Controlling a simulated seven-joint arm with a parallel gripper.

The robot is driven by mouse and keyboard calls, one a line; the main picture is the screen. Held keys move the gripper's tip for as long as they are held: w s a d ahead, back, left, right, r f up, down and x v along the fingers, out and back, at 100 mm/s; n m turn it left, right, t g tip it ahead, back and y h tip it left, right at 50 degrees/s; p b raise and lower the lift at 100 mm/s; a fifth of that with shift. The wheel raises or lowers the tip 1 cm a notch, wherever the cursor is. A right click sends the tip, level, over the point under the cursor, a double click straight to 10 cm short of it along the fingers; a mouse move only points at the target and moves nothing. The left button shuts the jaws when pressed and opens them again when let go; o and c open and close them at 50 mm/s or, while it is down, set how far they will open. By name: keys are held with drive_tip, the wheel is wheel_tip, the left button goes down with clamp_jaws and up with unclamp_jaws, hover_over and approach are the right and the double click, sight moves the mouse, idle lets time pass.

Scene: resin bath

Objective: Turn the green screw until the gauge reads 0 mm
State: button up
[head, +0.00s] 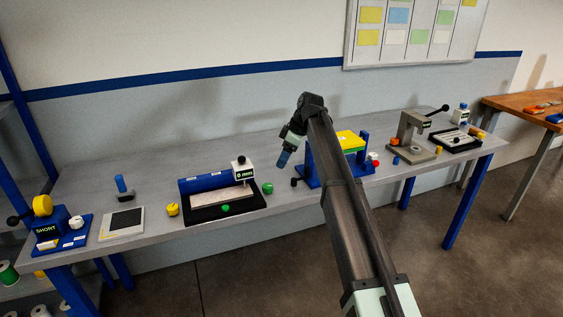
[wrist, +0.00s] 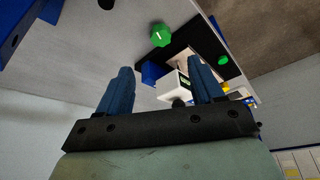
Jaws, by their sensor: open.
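A green screw (head: 267,188) stands at the right end of a black-based fixture (head: 253,204). In the wrist view this green screw (wrist: 162,36) has a white mark on its face. A second, smaller green knob (head: 225,208) is on the fixture's front edge; it also shows in the wrist view (wrist: 223,60). The white gauge (head: 243,169) with a dark display tops the fixture; its reading is too small to make out. My gripper (head: 281,160) has blue fingers, open and empty, above and right of the fixture, apart from the screw.
A blue fence (head: 205,184) backs the fixture, with a yellow knob (head: 172,209) at its left. Close right of my gripper is a blue frame with a yellow-green block (head: 350,140). A flat black-and-silver plate (head: 122,223) lies left. Bare table (head: 150,172) lies behind.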

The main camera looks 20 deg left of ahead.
sight(267, 186)
drive_tip(key=w+a, duration=0.2)
drive_tip(key=w, duration=0.2)
drive_tip(key=s+a+f+n, duration=0.1)
drive_tip(key=f+n, duration=0.1)
drive_tip(key=f, duration=0.2)
drive_tip(key=s+a+f+n+g, duration=0.1)
drive_tip(key=s+f+n, duration=0.1)
drive_tip(key=f, duration=0.2)
drive_tip(key=s+a+f+n+g+h, duration=0.1)
drive_tip(key=s+a+f+n, duration=0.1)
drive_tip(key=f, duration=0.2)
drive_tip(key=shift+f, duration=0.2)
drive_tip(key=shift+c, duration=0.5)
drive_tip(key=c, duration=1)
drive_tip(key=shift+o, duration=0.2)
drive_tip(key=shift+m+t+y, duration=0.3)
drive_tip(key=shift+m, duration=1)
